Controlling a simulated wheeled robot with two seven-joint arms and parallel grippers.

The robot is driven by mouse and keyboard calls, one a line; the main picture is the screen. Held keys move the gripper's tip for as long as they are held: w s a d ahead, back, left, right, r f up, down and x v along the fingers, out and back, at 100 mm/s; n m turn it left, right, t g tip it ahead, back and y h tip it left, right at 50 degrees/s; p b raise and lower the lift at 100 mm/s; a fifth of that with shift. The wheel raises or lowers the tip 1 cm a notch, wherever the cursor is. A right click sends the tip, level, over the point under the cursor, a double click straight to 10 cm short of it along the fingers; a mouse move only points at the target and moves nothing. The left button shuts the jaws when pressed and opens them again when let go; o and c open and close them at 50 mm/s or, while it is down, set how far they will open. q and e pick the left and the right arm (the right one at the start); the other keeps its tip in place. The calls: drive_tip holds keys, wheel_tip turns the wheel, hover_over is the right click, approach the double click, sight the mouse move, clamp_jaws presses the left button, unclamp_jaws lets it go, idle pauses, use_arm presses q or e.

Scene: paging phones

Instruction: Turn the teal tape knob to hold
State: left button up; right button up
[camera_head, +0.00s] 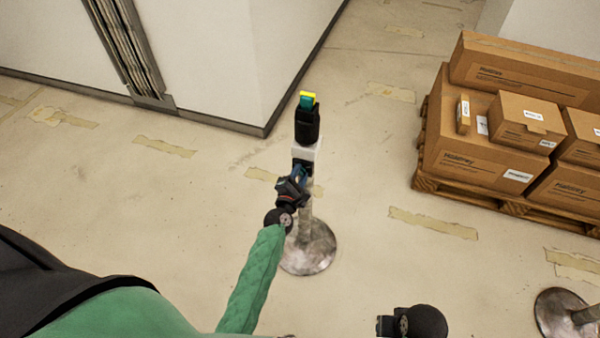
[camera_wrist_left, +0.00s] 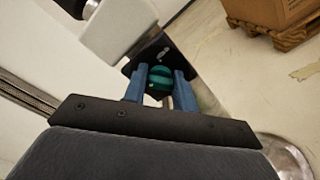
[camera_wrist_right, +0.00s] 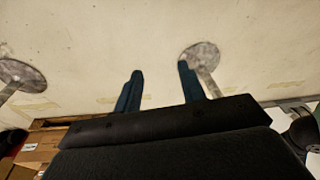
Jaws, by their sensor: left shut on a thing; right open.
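The teal tape knob (camera_wrist_left: 160,79) sits between the two blue fingers of my left gripper (camera_wrist_left: 160,88) in the left wrist view. The fingers are shut on its sides. The knob is on a dark plate under a white box (camera_head: 307,151), with a black phone unit (camera_head: 307,122) above it that has a teal and yellow top (camera_head: 308,98). In the head view my left gripper (camera_head: 298,176) reaches up to the box and hides the knob. My right gripper (camera_wrist_right: 160,88) is open and empty over the floor in the right wrist view.
The unit stands on a post with a round metal base (camera_head: 310,258). Another round base (camera_head: 562,312) stands at the lower right. A pallet (camera_head: 470,205) with cardboard boxes (camera_head: 475,160) is at the right. A white wall corner (camera_head: 265,115) is behind. The floor between is clear.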

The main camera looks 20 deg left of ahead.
use_arm(q)
drive_tip(key=m+p, duration=0.2)
drive_tip(key=m, duration=0.4)
drive_tip(key=m+p, duration=0.3)
drive_tip(key=m, duration=0.5)
drive_tip(key=shift+f, duration=0.1)
drive_tip(key=shift+f+m, duration=0.1)
drive_tip(key=shift+m, duration=1)
use_arm(e)
wheel_tip(320, 180, down, 24)
drive_tip(key=s+d, duration=0.1)
drive_tip(key=shift+s+d+r+h, duration=0.2)
drive_tip(key=shift+d+r+h, duration=0.05)
drive_tip(key=shift+h, duration=0.05)
use_arm(q)
drive_tip(key=o, duration=1)
drive_tip(key=shift+c, duration=0.2)
